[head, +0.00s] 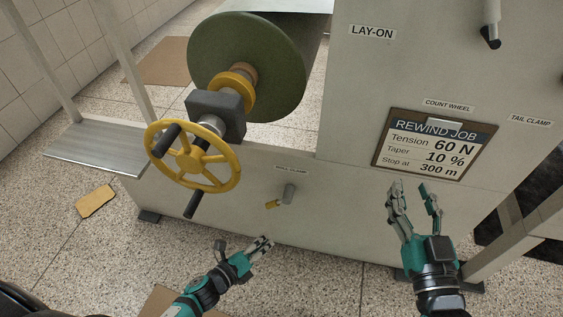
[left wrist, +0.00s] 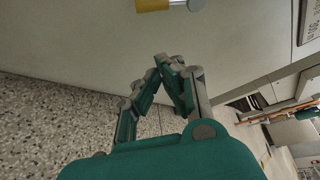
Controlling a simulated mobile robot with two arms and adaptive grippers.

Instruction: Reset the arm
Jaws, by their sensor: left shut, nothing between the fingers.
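My left gripper (head: 262,243) is at the lower middle of the head view, low in front of the machine's pale panel. Its fingers are closed together and hold nothing. It also shows in the left wrist view (left wrist: 170,60), with its fingertips meeting in front of the panel. My right gripper (head: 414,190) is at the lower right of the head view, its fingers spread apart and empty, just below the job board. A small lever with a yellow tip (head: 272,204) sticks out of the panel above my left gripper; its yellow end shows in the left wrist view (left wrist: 153,5).
A yellow handwheel (head: 232,170) and a green roll (head: 245,65) stand out from the machine at upper left. A job board (head: 430,150) hangs on the panel. A yellow cloth-like piece (head: 95,201) lies on the speckled floor.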

